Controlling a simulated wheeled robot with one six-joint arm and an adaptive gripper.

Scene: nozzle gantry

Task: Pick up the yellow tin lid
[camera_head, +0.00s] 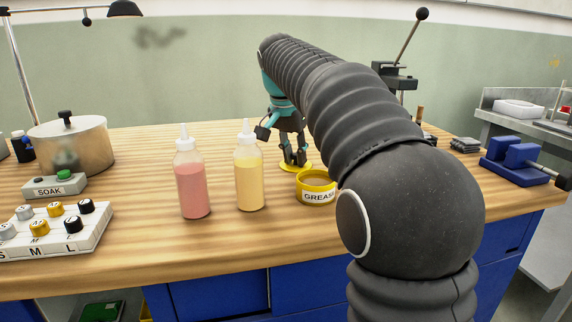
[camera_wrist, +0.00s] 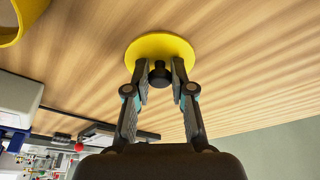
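The yellow tin lid (camera_wrist: 135,50) is a flat round disc with a black knob (camera_wrist: 160,75) at its middle. In the head view the lid (camera_head: 290,168) shows as a thin yellow edge at the table, behind the grease tin (camera_head: 318,196). My gripper (camera_wrist: 160,72) is over the lid, with one finger on each side of the knob. The fingers are close to the knob, but I cannot tell whether they press on it. In the head view my gripper (camera_head: 294,160) points down at the lid.
A red bottle (camera_head: 192,188) and a yellow bottle (camera_head: 249,183) stand left of the tin. A pot (camera_head: 85,145) and a button box (camera_head: 60,230) are at the left. A blue vise (camera_head: 515,160) is at the right. Bare wood lies before the bottles.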

